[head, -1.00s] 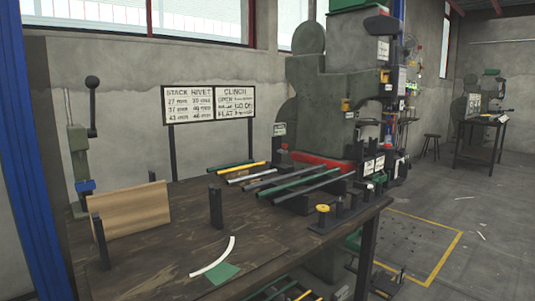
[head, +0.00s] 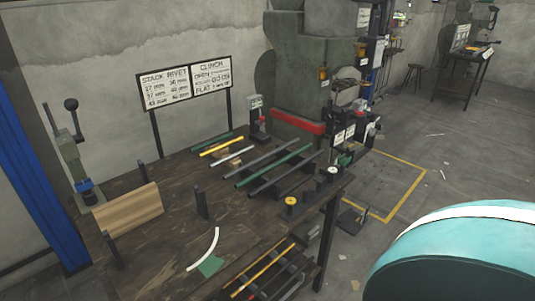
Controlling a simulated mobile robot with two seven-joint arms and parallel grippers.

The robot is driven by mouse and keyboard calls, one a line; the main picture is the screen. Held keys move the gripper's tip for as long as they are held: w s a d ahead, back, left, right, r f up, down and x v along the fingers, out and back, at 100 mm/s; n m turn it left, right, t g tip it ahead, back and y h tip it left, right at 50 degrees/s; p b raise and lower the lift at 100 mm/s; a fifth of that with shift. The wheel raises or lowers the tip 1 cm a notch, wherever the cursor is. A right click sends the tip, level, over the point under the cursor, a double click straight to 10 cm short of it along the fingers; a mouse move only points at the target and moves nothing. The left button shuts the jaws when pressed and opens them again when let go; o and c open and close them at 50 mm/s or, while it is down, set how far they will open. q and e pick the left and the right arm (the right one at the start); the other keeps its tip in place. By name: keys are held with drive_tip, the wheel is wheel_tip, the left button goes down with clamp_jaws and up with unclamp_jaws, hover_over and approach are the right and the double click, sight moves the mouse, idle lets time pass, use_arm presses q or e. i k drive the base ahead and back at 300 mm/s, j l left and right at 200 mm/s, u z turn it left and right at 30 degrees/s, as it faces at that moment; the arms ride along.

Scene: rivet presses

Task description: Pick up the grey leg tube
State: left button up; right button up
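Several leg tubes lie side by side on the dark wooden bench in the head view. A grey tube (head: 262,160) lies slanted between a short white tube (head: 234,156) and a long green tube (head: 275,167). Another dark tube (head: 291,173) lies just right of the green one. A yellow tube (head: 221,147) and a dark green tube (head: 211,142) lie farther back. Neither gripper is in view. A teal and white rounded part at the lower right appears to be my own arm.
The bench (head: 160,235) has short upright posts, including one post (head: 201,203), and a wooden board (head: 128,213). A white curved strip (head: 205,252) lies in front. A lower rack (head: 270,275) holds more tubes. The press (head: 300,85) stands behind; yellow-marked floor (head: 385,180) is at right.

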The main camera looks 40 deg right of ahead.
sight(256, 162)
drive_tip(key=k+l, duration=0.1)
drive_tip(key=l, duration=0.3)
drive_tip(key=l+u, duration=0.15)
drive_tip(key=l, duration=0.25)
drive_tip(key=k+l, duration=0.15)
drive_tip(key=l, duration=0.25)
drive_tip(key=k+l+u, duration=0.15)
drive_tip(key=l, duration=0.25)
drive_tip(key=k+l, duration=0.1)
drive_tip(key=l, duration=0.25)
drive_tip(key=k+l+u, duration=0.15)
drive_tip(key=l, duration=0.25)
drive_tip(key=k+l, duration=0.1)
drive_tip(key=l, duration=0.25)
drive_tip(key=k+l+u, duration=0.1)
drive_tip(key=l, duration=0.25)
